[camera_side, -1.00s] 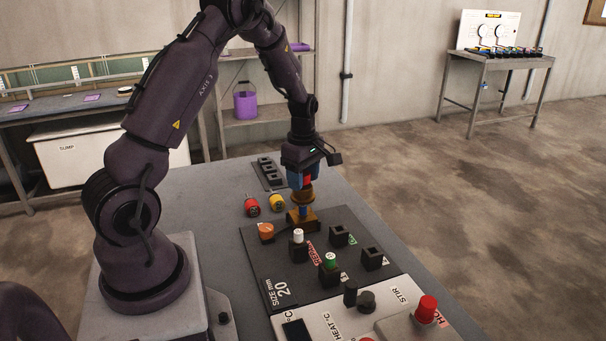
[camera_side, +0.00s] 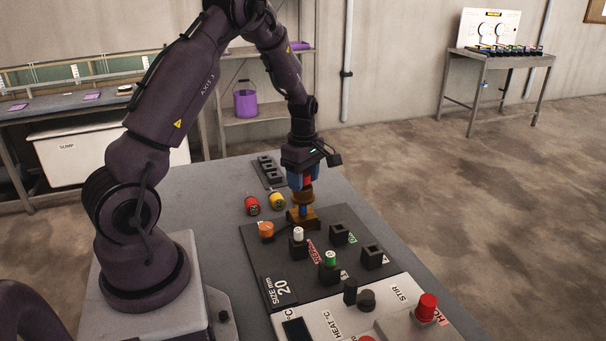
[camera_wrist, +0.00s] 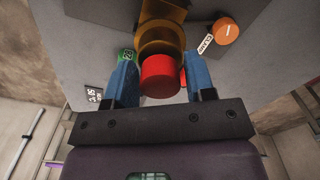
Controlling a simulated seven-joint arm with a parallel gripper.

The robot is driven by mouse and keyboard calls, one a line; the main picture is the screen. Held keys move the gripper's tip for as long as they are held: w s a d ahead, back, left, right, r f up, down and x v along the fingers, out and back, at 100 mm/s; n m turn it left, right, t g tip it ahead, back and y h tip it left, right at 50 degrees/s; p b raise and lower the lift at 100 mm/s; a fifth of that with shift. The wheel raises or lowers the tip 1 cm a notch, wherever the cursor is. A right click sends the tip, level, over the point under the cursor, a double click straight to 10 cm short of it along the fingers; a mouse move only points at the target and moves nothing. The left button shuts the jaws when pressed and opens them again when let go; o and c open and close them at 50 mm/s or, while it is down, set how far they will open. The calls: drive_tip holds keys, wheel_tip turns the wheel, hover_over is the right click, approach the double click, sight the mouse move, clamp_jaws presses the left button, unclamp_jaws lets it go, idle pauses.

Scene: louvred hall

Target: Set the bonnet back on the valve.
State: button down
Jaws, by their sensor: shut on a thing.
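My gripper (camera_side: 302,180) has blue fingers and points straight down over the far part of the dark panel. It is shut on the bonnet, whose red top shows between the fingers in the wrist view (camera_wrist: 160,75). A round brass-coloured part (camera_side: 302,196) shows just under the fingers. The valve (camera_side: 303,220) is a brown, brass-like block on the panel right below, with a short blue piece between. The wrist view shows brass (camera_wrist: 162,35) beyond the red top. Whether the bonnet touches the valve I cannot tell.
An orange knob (camera_side: 266,229) sits left of the valve. Black sockets with a white-topped peg (camera_side: 298,235) and a green-topped peg (camera_side: 330,260) stand nearer. Red (camera_side: 252,205) and yellow (camera_side: 277,201) cylinders lie on the grey table, near a black rack (camera_side: 269,170).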

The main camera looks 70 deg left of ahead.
drive_tip(key=shift+f, duration=1.95)
drive_tip(key=shift+c, duration=2)
unclamp_jaws()
drive_tip(key=shift+r, duration=2.5)
